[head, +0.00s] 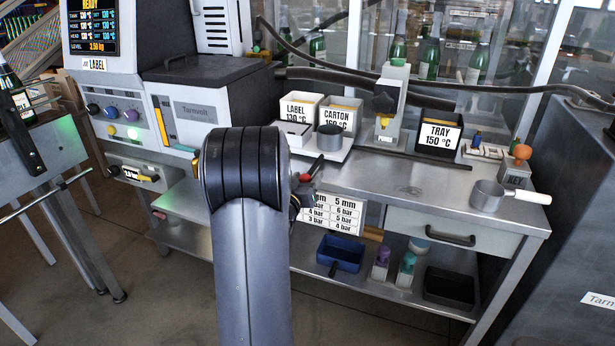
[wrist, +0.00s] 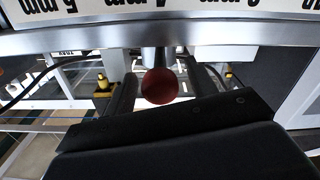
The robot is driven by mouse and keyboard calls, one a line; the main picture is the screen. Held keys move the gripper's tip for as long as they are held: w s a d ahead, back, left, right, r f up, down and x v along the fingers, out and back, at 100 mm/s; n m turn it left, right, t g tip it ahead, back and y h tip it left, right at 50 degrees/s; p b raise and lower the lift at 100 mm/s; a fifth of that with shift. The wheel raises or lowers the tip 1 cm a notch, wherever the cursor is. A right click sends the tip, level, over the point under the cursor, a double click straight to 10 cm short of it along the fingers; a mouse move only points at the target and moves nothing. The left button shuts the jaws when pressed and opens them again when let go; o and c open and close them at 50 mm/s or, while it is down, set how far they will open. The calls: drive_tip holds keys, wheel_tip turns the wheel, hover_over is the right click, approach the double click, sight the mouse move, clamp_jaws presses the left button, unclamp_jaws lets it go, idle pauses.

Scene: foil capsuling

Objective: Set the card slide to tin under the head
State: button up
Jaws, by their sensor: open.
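In the wrist view a round dark-red knob (wrist: 160,87) on a grey stem sits below a metal edge, between the two dark fingers of my gripper (wrist: 162,72). The fingers are apart, with a gap on each side of the knob. In the head view my arm hides most of my gripper (head: 300,193), which is at the bench's front edge. A white card (head: 335,212) with mm and bar figures hangs there, its left part hidden. I cannot tell which part is the card slide, nor its setting. No tin marking is readable.
The steel bench (head: 415,195) holds LABEL (head: 299,108) and CARTON (head: 340,115) boxes, a TRAY box (head: 438,135) and a small pot (head: 487,196). A lower shelf holds a blue bin (head: 341,252).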

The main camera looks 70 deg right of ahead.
drive_tip(key=shift+d, duration=0.7)
drive_tip(key=shift+c, duration=0.2)
clamp_jaws()
